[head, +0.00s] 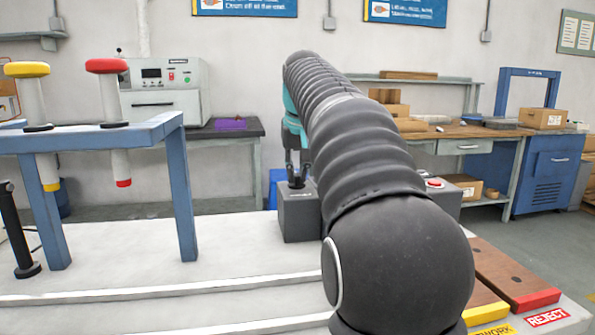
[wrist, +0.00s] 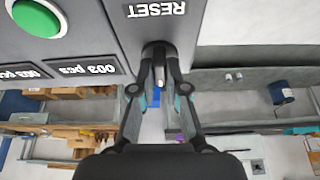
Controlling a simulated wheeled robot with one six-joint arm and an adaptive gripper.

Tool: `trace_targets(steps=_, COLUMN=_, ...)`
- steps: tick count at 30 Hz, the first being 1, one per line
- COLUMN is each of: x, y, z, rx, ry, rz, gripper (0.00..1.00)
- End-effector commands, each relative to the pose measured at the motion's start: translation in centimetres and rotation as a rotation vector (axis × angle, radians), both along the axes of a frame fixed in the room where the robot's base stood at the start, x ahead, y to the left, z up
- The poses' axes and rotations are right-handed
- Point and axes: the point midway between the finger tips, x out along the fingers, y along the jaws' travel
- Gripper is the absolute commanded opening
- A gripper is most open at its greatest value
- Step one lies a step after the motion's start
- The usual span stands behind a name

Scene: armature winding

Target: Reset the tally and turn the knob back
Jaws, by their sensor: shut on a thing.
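A grey counter box (head: 298,215) stands on the light bench top, below my gripper (head: 297,165). In the wrist view, which is upside down, its face (wrist: 215,25) carries a RESET label (wrist: 155,10). My gripper (wrist: 159,75) is shut on a dark knob (wrist: 157,50) beside that label, with a pale pin showing between the fingertips. A tally display (wrist: 97,68) appears to read 003 pcs; a second display (wrist: 22,72) is cut off at the edge. A large green button (wrist: 37,17) sits near them. My arm hides the box's right part in the head view.
A blue stand (head: 90,138) with yellow-topped (head: 27,69) and red-topped (head: 106,66) tools is at left. A red button (head: 435,183) on a grey box shows right of my arm. Brown boards (head: 510,272) and a REJECT label (head: 547,316) lie front right. The bench's front left is mostly clear.

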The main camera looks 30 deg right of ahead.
Motion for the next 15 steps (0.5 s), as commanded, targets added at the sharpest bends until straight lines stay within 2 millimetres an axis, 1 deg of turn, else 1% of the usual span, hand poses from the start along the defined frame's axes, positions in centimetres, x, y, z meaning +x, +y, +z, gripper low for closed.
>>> trace_targets(steps=8, x=0.06, y=0.13, z=0.2, rx=0.0, ry=0.001, rz=-0.132, gripper=0.0)
trace_targets(steps=15, x=0.16, y=0.24, z=0.12, rx=-0.001, ry=0.001, rz=-0.342, gripper=0.0)
